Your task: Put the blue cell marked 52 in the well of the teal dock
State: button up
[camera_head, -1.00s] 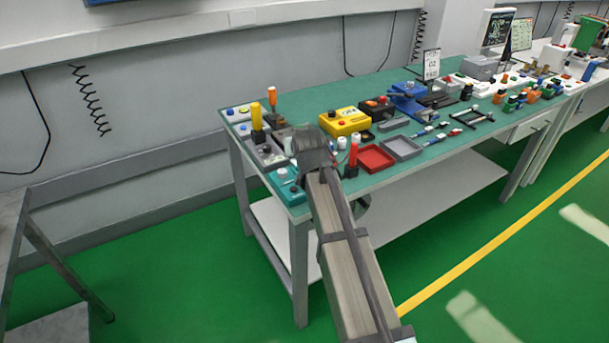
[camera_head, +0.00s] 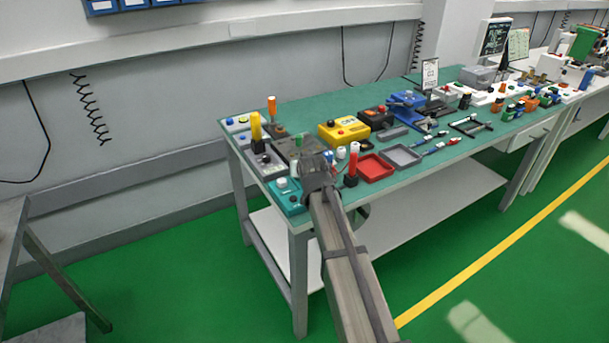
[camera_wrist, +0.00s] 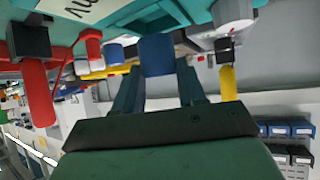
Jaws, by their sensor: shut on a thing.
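My gripper (camera_wrist: 157,72) is shut on a blue cell (camera_wrist: 157,52), which sits between its two fingers in the wrist view. No number can be read on the cell. The teal dock (camera_head: 289,203) stands at the near left corner of the table, with a pale round knob on top. In the head view my gripper (camera_head: 316,180) is just right of the dock, and my wrist hides the cell. In the upside-down wrist view the dock (camera_wrist: 192,18) fills the top, close to the cell.
A red post on a black base (camera_head: 352,166) stands close to the right of my gripper. A red tray (camera_head: 374,168) and a grey tray (camera_head: 402,155) lie beyond it. A grey unit with a yellow post (camera_head: 256,133) stands behind the dock.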

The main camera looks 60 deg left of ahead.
jog(key=shift+f, duration=1.5)
jog(key=o, duration=1.2)
jog(key=shift+f, duration=0.1)
jog(key=shift+c, duration=0.2)
jog(key=v, duration=1.2)
jog(key=shift+w, duration=0.1)
